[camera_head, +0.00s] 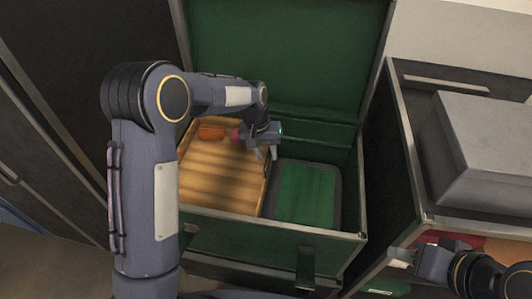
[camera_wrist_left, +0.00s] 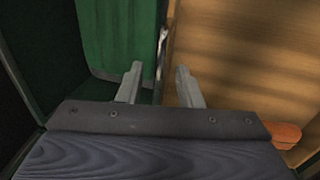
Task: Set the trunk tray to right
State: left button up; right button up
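The wooden trunk tray (camera_head: 215,190) sits in the left part of the open green trunk (camera_head: 270,232). Its right wall also shows in the left wrist view (camera_wrist_left: 164,45), with the wooden floor to the right. My left gripper (camera_head: 266,154) is at the tray's right wall, toward the back. In the left wrist view its two fingers (camera_wrist_left: 160,86) are apart, one on each side of the wall line, with gaps visible. My right gripper (camera_head: 402,260) is at the lower right, outside the trunk; its fingers are too small to read.
An orange item (camera_head: 211,132) and a pink item (camera_head: 236,135) lie at the tray's back. Right of the tray is a lower green panel (camera_head: 306,192) with open room above it. The trunk lid (camera_head: 290,50) stands open. A dark case with a grey box (camera_head: 485,145) stands at the right.

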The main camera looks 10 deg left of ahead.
pick_arm(q)
grip_shut()
jog(key=shift+d, duration=0.1)
dwell(0.3)
